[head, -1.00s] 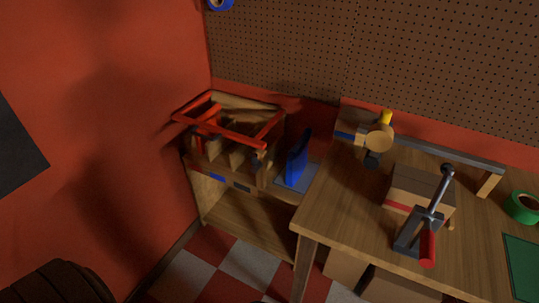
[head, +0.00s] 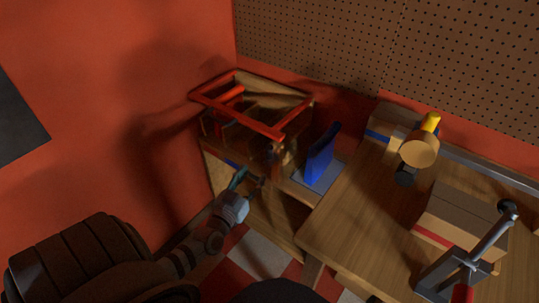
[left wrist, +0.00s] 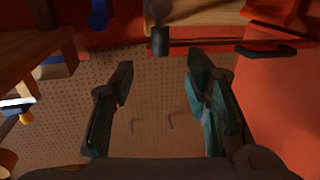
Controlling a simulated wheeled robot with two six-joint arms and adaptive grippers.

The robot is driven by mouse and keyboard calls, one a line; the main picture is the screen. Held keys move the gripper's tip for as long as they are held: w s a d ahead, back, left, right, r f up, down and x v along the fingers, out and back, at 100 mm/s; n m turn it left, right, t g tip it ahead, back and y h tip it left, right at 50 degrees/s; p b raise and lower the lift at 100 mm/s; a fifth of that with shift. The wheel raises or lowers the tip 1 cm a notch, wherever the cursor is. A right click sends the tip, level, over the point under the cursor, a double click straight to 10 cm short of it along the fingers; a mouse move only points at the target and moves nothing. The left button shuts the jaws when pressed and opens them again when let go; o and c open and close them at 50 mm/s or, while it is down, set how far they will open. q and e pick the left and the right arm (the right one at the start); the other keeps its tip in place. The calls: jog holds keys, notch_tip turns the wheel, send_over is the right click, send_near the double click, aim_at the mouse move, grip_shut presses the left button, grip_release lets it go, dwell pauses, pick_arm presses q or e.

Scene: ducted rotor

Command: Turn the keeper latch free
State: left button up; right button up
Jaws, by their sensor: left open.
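The wooden box with a red frame (head: 240,105) on top stands on a low cabinet at the left. My left gripper (head: 250,180) is in front of the box's near side, its teal fingers apart and empty. In the left wrist view the open fingers (left wrist: 160,68) point toward a short dark cylinder (left wrist: 160,40), which hangs beyond and between the tips, apparently untouched. A dark bar (left wrist: 266,50) lies to its right, by a red surface. I cannot tell which part is the keeper latch; the box front is dim and partly covered by my gripper. My right gripper is out of view.
A blue upright piece (head: 320,157) stands on a grey plate right of the box. The wooden bench (head: 345,230) at the right carries a wooden disc piece (head: 420,150) with a yellow knob, a block (head: 455,215) and a clamp (head: 485,250). A pegboard (head: 330,45) covers the back wall.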

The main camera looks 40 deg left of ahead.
aim_at(267, 156)
pick_arm(q)
jog(key=b+x, duration=0.1)
jog(key=x, duration=0.3)
jog(key=b+x, duration=0.2)
jog(key=x, duration=0.2)
jog(key=b+x, duration=0.2)
jog(key=x, duration=0.2)
jog(key=shift+f, duration=0.3)
jog(key=shift+w+r, duration=0.1)
jog(key=shift+w, duration=0.1)
grip_shut()
